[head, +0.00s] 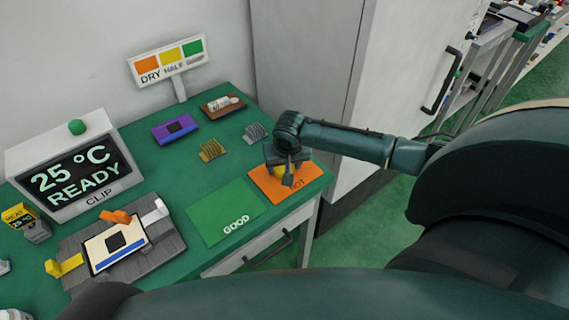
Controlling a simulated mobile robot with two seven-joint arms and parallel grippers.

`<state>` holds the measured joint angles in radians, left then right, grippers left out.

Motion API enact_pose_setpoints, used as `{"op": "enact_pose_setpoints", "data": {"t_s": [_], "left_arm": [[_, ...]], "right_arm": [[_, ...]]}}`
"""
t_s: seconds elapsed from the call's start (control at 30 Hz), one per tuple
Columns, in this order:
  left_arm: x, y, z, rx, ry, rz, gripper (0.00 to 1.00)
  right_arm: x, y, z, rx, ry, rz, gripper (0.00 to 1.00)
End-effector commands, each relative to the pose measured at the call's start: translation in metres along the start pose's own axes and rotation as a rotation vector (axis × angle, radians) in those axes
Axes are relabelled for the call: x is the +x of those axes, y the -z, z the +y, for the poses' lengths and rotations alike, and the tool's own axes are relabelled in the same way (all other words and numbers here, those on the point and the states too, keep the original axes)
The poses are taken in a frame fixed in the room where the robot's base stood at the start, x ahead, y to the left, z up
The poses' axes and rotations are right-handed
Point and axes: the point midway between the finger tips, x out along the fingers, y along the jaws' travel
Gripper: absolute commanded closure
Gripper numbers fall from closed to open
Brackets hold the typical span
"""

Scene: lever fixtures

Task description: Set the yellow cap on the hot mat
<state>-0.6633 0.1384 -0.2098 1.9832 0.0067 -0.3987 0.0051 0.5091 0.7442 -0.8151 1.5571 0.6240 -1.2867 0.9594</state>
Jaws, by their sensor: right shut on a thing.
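The orange hot mat (309,174) lies on the green table near its right front corner, with part of its "HOT" lettering showing. My right gripper (287,175) reaches in from the right and points down over this mat. It is shut on the yellow cap (280,172), of which only a small part shows between and behind the fingers. I cannot tell whether the cap touches the mat or hangs just above it. My left gripper is not in view.
A green "GOOD" mat (222,207) lies just left of the hot mat. Gold (212,150) and grey (255,132) finned pieces stand behind. A clip fixture (165,245) and display box (75,165) fill the left. A tall cabinet (350,80) stands close behind my right forearm.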

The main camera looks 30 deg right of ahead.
Motion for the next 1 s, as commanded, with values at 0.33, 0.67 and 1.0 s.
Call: {"op": "enact_pose_setpoints", "data": {"t_s": [0.33, 0.67, 1.0], "left_arm": [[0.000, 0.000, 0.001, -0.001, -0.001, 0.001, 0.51], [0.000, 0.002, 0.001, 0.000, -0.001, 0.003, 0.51], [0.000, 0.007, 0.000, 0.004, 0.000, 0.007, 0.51]], "right_arm": [[0.002, -0.001, 0.000, 0.000, 0.000, -0.001, 0.21], [-0.006, 0.001, 0.000, -0.001, 0.000, 0.001, 0.21], [-0.072, 0.001, 0.000, -0.001, 0.002, 0.002, 0.21]]}}
